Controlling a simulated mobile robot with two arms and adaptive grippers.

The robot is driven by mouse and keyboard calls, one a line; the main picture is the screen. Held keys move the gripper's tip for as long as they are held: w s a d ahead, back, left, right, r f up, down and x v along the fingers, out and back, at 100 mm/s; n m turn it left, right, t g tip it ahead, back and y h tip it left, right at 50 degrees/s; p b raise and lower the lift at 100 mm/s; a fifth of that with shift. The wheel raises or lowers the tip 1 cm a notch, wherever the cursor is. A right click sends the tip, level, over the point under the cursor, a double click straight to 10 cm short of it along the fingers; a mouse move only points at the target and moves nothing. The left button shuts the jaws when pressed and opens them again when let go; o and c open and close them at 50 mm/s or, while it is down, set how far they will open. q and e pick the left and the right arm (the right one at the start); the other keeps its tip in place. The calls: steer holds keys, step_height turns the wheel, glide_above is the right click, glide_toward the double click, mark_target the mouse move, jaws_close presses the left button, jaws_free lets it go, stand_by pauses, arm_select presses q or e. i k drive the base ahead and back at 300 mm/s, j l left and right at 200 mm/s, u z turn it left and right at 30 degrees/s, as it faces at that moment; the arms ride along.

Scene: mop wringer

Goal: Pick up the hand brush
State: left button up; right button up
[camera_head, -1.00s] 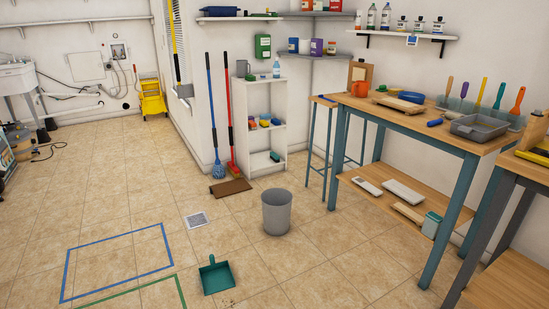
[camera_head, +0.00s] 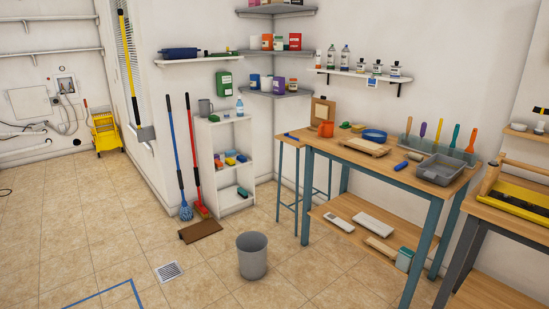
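I cannot pick out the hand brush for sure at this size. A small dark green item (camera_head: 243,191) lies on the lowest level of the white shelf unit (camera_head: 221,172) and may be a brush. Neither of my grippers is in view.
A grey bin (camera_head: 252,257) stands on the open tiled floor. A workbench (camera_head: 385,167) with trays and tools stands at right.

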mark_target(241, 191)
steer(key=i+j+u, duration=0.2)
steer(key=j+u, duration=0.25)
steer(key=i+j+u, duration=0.25)
steer(key=u, duration=0.2)
steer(key=i+j+u, duration=0.3)
steer(key=u, duration=0.15)
steer(key=i+j+u, duration=0.2)
steer(key=i+u, duration=0.25)
steer(key=i+j, duration=0.15)
steer(key=i, duration=0.5)
steer(key=i+j, duration=0.15)
steer(key=i, duration=0.5)
steer(key=i+l+z, duration=0.15)
steer(key=i+z, duration=0.25)
steer(key=i+j+z, duration=0.1)
steer(key=i+z, duration=0.25)
steer(key=i, duration=0.25)
steer(key=i+j+z, duration=0.15)
steer(key=i+z, duration=0.25)
steer(key=i+j+z, duration=0.35)
steer(key=i, duration=0.25)
steer(key=i+l+z, duration=0.2)
steer(key=z, duration=0.3)
steer(key=i+l+z, duration=0.1)
steer(key=i+z, duration=0.6)
steer(key=z, duration=0.25)
steer(key=i+j+z, duration=0.15)
steer(key=i+z, duration=0.15)
steer(key=z, duration=0.15)
